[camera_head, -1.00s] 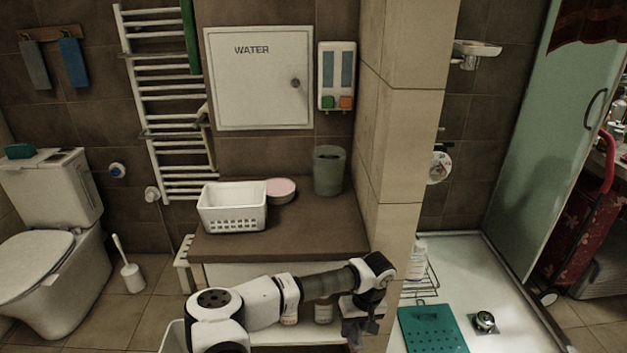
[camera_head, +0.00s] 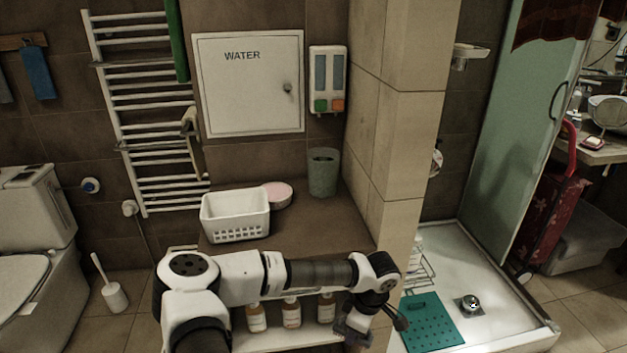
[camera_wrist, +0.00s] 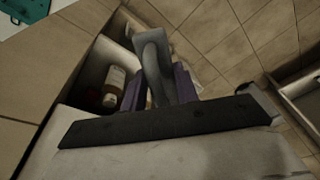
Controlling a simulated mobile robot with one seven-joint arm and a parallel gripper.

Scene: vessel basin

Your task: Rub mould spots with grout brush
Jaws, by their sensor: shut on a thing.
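My gripper (camera_head: 354,338) is low at the bottom of the head view, in front of the cabinet's right end. In the wrist view its purple fingers (camera_wrist: 186,84) are shut on a grey object with a curved, looped end, which I take to be the grout brush (camera_wrist: 152,58). A dark piece of it (camera_head: 399,318) sticks out to the right of the gripper in the head view. Its bristles cannot be made out. I cannot make out any mould spots on the tiles or the shower tray (camera_head: 480,265).
A tiled pillar (camera_head: 400,130) stands between cabinet and shower. A teal mat (camera_head: 430,322), wire rack (camera_head: 418,270) and drain (camera_head: 470,304) are in the tray. Bottles (camera_head: 291,312) stand on the cabinet shelf. A white basket (camera_head: 236,226) and grey-green bin (camera_head: 323,172) stand on top.

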